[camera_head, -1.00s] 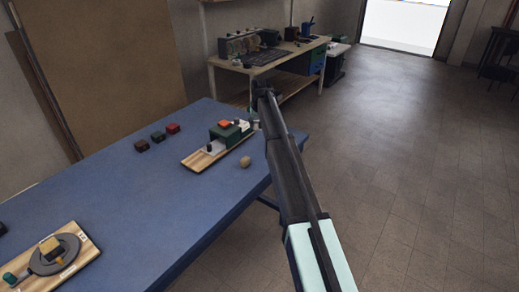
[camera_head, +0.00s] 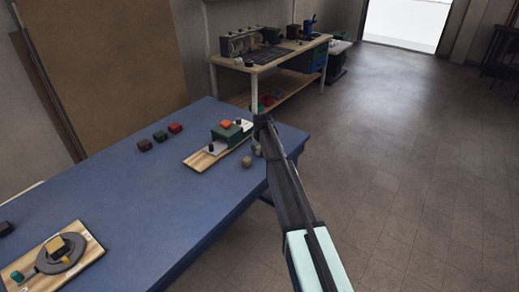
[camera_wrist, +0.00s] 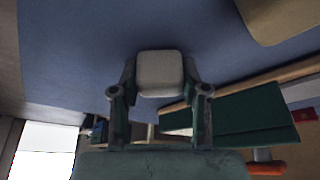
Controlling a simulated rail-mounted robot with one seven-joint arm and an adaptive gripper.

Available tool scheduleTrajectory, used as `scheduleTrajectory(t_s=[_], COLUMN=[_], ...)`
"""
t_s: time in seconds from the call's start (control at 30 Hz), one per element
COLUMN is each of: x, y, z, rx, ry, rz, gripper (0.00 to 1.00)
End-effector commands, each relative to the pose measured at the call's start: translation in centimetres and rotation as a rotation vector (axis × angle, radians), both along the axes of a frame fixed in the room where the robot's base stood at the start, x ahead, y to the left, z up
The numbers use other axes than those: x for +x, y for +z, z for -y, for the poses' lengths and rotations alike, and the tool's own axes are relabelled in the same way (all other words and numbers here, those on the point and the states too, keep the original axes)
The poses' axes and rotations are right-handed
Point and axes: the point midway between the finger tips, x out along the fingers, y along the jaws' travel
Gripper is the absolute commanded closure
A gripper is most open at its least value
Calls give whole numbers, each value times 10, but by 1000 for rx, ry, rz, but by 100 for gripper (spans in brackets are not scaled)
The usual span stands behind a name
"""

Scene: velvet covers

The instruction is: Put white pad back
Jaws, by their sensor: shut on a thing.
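The white pad (camera_wrist: 160,72), a small pale block with rounded corners, sits between the two fingers of my gripper (camera_wrist: 160,85) in the wrist view. My gripper is shut on it, with blue table top behind it. In the head view my gripper (camera_head: 257,149) hangs at the right side of the table, just right of a wooden board (camera_head: 200,163). The board carries a green block (camera_head: 228,133) with an orange-red top (camera_head: 226,124) and a pale plate. The green block also shows in the wrist view (camera_wrist: 240,113). I cannot tell whether the pad touches the table.
A beige rounded object (camera_head: 247,162) lies on the blue table (camera_head: 150,200) close to my gripper. Dark and red small blocks (camera_head: 160,136) stand behind the board. Another board (camera_head: 88,247) with a grey round plate is at lower left. The table middle is clear.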

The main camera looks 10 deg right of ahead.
Motion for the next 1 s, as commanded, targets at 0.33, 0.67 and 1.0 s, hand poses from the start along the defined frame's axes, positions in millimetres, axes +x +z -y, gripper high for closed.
scheduleTrajectory(t_s=[0.33, 0.67, 1.0], x=[0, 0, -7], y=[-4, -4, 14], z=[0, 0, 0], rx=[0, 0, 0], ry=[0, 0, 0], rz=[0, 1, 3], gripper=[83, 30, 30])
